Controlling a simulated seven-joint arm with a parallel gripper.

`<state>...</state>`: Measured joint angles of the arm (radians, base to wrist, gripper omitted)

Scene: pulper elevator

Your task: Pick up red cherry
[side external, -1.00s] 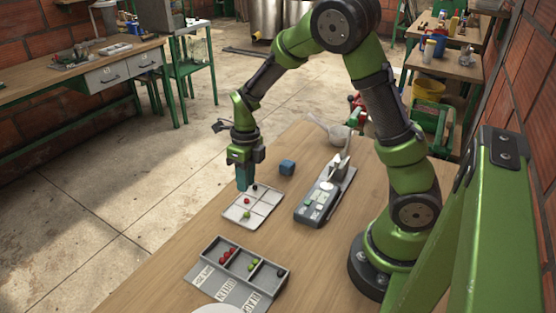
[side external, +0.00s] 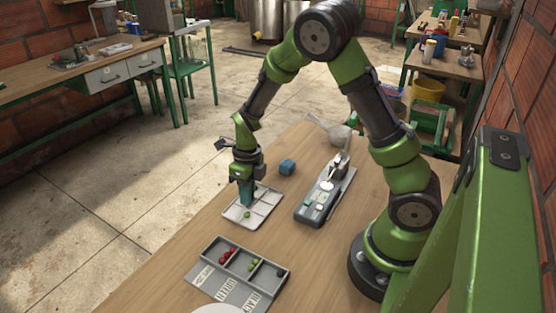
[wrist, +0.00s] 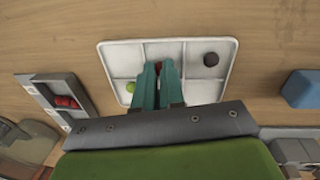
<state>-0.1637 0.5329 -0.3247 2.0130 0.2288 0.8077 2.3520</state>
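The red cherry (wrist: 158,67) is in the white divided tray (wrist: 192,45), seen as a thin red strip between my two teal fingertips in the wrist view. In the side view it is hidden behind the fingers. My gripper (wrist: 157,72) reaches down into the tray, which also shows in the side view (side external: 233,215). The fingers stand close together around the cherry with a narrow gap. I cannot tell whether they press on it. A green cherry (wrist: 130,87) lies just left of the fingers, and a black one (wrist: 211,59) lies in the upper right compartment.
A grey sorting box (side external: 205,255) with red, green and dark cherries stands nearer the camera. Bare wood lies between tray and box.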

